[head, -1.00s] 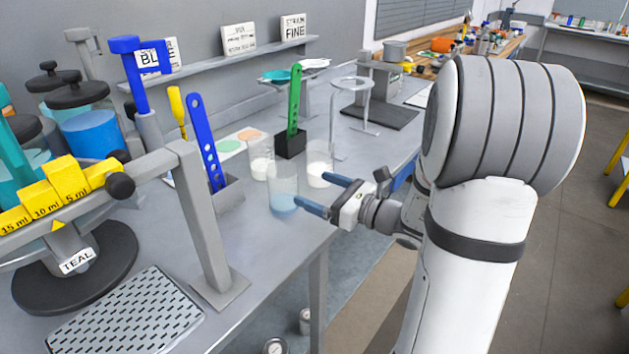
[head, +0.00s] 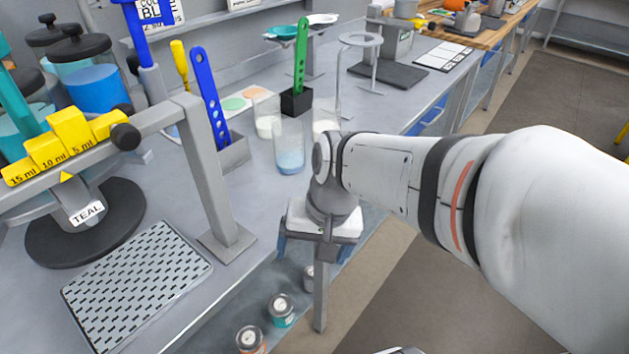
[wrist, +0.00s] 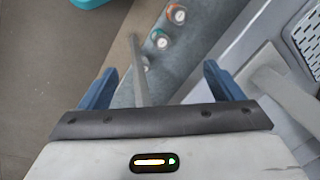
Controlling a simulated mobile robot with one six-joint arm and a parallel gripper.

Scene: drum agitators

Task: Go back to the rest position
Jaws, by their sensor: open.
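My gripper (head: 314,250) hangs pointing down just off the front edge of the grey bench (head: 190,195) in the head view. Its two blue fingers are spread apart with nothing between them. In the wrist view my gripper (wrist: 165,85) is open and empty, above the floor and the bench's lower shelf. A clear beaker with blue liquid (head: 290,158) stands upright on the bench, apart from the gripper. My forearm partly hides another beaker with white contents (head: 325,119).
Several small cans, one of them teal (head: 281,310), sit on the lower shelf. A grey post stand (head: 212,180), a blue slotted paddle (head: 209,100) in a holder, a perforated tray (head: 135,285) and a teal drum station (head: 85,215) occupy the left. The aisle floor (head: 545,90) is clear.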

